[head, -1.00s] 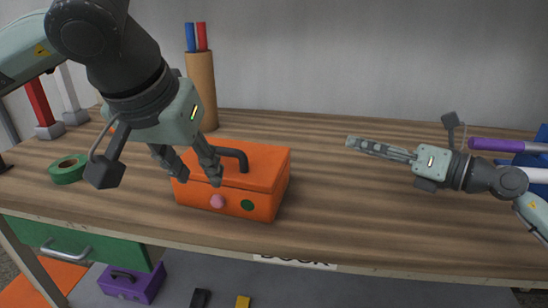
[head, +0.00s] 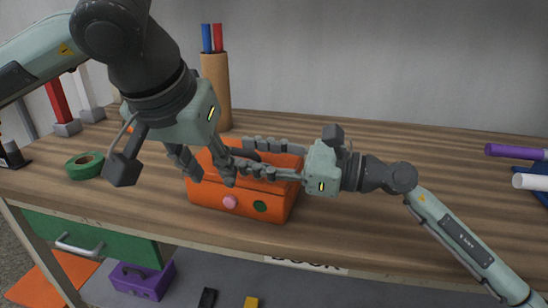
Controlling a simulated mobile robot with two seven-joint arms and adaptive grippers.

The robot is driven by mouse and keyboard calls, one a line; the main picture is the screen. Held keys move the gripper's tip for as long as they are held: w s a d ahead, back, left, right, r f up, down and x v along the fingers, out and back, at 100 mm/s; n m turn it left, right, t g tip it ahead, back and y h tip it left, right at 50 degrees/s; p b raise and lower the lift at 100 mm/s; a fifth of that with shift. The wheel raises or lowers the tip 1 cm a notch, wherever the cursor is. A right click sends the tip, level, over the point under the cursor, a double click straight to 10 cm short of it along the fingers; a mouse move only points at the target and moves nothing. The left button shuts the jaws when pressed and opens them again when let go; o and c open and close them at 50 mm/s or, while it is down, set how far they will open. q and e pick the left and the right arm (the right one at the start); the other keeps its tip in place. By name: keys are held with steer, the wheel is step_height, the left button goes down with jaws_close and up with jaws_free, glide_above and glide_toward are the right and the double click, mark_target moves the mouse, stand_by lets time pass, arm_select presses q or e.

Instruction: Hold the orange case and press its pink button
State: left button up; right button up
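The orange case (head: 282,211) stands on the wooden table, its front facing me. The pink button (head: 229,202) and a green button (head: 260,207) show on its front. My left gripper (head: 212,180) is over the case's left front, fingers apart and pointing down, above and left of the pink button. My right gripper (head: 241,155) reaches in from the right, with its spread fingers across the case's top and lid. These fingers hide most of the dark handle; I cannot tell whether they touch it. Neither gripper visibly grips the case.
A green tape roll (head: 84,165) lies at the left. A brown cylinder (head: 216,92) with blue and red sticks stands behind the case. Purple (head: 515,151) and white rods are at the far right. The table's right middle is clear.

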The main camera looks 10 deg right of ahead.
steer(key=shift+x, duration=0.95)
jaws_close()
arm_select(q)
steer(key=shift+f+b, duration=0.25)
steer(key=shift+b, duration=0.05)
arm_select(e)
steer(key=shift+f, duration=0.4)
